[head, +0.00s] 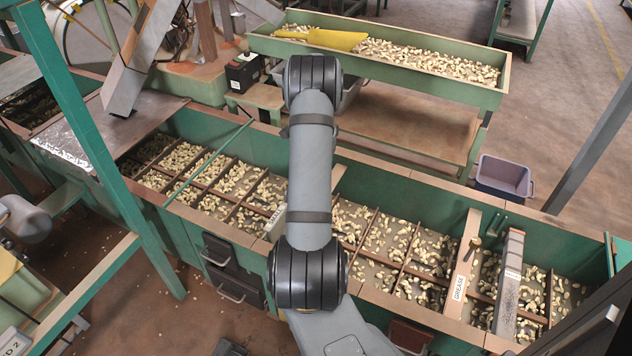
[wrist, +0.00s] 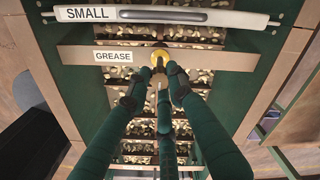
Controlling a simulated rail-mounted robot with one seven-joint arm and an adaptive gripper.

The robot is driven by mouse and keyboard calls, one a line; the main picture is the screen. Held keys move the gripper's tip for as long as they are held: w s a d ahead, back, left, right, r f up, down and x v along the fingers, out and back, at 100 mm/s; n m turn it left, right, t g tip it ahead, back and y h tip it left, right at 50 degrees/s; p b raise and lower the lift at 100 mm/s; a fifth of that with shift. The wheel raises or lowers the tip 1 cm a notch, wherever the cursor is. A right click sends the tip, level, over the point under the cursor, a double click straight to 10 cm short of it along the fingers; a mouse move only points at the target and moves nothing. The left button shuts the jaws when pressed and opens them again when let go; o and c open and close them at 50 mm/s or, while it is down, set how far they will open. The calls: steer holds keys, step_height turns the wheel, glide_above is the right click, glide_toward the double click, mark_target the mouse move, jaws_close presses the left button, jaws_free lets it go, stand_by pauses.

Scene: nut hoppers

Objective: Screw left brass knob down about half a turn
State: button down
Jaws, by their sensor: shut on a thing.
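The left brass knob (wrist: 159,58) shows in the wrist view as a yellow round piece on a wooden crossbar (wrist: 215,58) labelled GREASE. My gripper (wrist: 159,76) has dark green fingers that reach up to the knob and are shut on it. The fingertips cover part of the knob's near side. In the head view my arm hides both the gripper and this knob. Another brass knob (head: 473,244) shows there on the right crossbar (head: 465,262), which also carries a GREASE label.
A pale bar (wrist: 225,17) labelled SMALL lies just beyond the crossbar. The long green hopper (head: 400,180) holds nuts in several compartments. A grey bar (head: 508,285) stands beside the right knob. A second nut trough (head: 400,75) with a yellow scoop (head: 335,39) stands behind.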

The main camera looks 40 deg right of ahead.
steer(key=shift+d+r, duration=0.15)
steer(key=shift+d, duration=0.2)
steer(key=c, duration=1.8)
jaws_free()
steer(key=shift+o, duration=1.3)
steer(key=shift+a, duration=0.15)
step_height(320, 180, up, 12)
step_height(320, 180, down, 12)
steer(key=shift+a+f, duration=0.1)
steer(key=shift+f, duration=0.05)
